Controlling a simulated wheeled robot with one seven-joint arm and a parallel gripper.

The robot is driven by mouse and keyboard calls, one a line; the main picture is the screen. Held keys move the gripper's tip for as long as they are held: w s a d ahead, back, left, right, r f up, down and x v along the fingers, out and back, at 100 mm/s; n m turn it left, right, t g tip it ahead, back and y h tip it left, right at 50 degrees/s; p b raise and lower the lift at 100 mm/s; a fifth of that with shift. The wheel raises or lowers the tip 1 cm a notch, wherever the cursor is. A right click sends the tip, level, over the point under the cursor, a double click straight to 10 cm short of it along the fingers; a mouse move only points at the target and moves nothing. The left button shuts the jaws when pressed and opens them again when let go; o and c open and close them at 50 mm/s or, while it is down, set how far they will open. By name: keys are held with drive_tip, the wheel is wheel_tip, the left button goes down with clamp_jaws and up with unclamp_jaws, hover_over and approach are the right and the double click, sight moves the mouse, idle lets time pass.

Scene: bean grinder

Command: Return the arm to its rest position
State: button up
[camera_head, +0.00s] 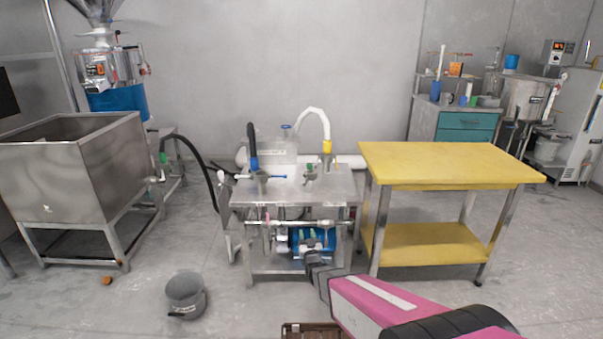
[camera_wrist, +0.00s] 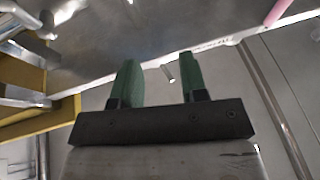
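My pink arm reaches in from the lower right of the head view. Its end points at the front of the small steel bench (camera_head: 290,192). My gripper (camera_wrist: 159,64) shows in the wrist view with its two green fingers spread apart. I see nothing held between them. In the head view the gripper end overlaps the blue machine part under the bench, so its fingertips are hard to make out.
A yellow table (camera_head: 450,163) stands right of the bench. A steel vat (camera_head: 80,170) stands at left. A grey bucket (camera_head: 186,295) is on the floor at front left. A brown crate (camera_head: 305,331) shows at the bottom edge. Floor between bucket and bench is clear.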

drive_tip(key=s+d+r+m+g+h, duration=0.1)
drive_tip(key=s+d+g+h, duration=0.2)
drive_tip(key=s+d+g, duration=0.55)
drive_tip(key=s+d+r+g, duration=0.3)
drive_tip(key=s+g, duration=0.3)
drive_tip(key=s, duration=0.2)
drive_tip(key=s+d+r+m+g+h, duration=0.1)
drive_tip(key=s+d+r+g, duration=0.2)
drive_tip(key=s+g, duration=0.4)
drive_tip(key=shift+s+d, duration=0.4)
drive_tip(key=shift+d, duration=0.15)
drive_tip(key=shift+w, duration=0.1)
